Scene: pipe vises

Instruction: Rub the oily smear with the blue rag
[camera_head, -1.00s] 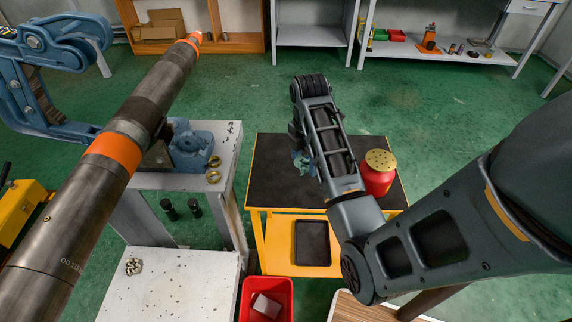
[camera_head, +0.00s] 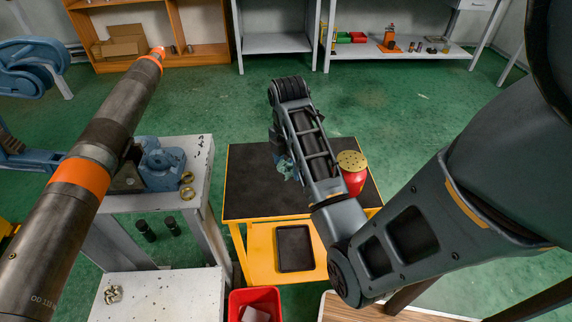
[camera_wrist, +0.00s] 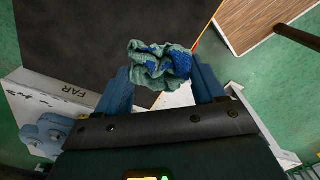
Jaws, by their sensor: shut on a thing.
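The blue rag (camera_wrist: 160,65), crumpled and blue-green, is held between the two blue fingers of my gripper (camera_wrist: 164,82) in the wrist view. In the head view, a small part of the rag (camera_head: 285,167) shows beside my arm, over the dark top of the yellow cart (camera_head: 248,185). My gripper's fingers are mostly hidden there by my own arm. I cannot make out the oily smear in either view. The large steel pipe (camera_head: 112,112) with orange bands slants across the left of the head view.
A red can (camera_head: 354,180) with a perforated yellow lid stands on the cart, close to my arm. A blue vise (camera_head: 160,165) and brass rings sit on the pale bench at left. A red bin (camera_head: 256,300) is on the floor. Green floor is open behind the cart.

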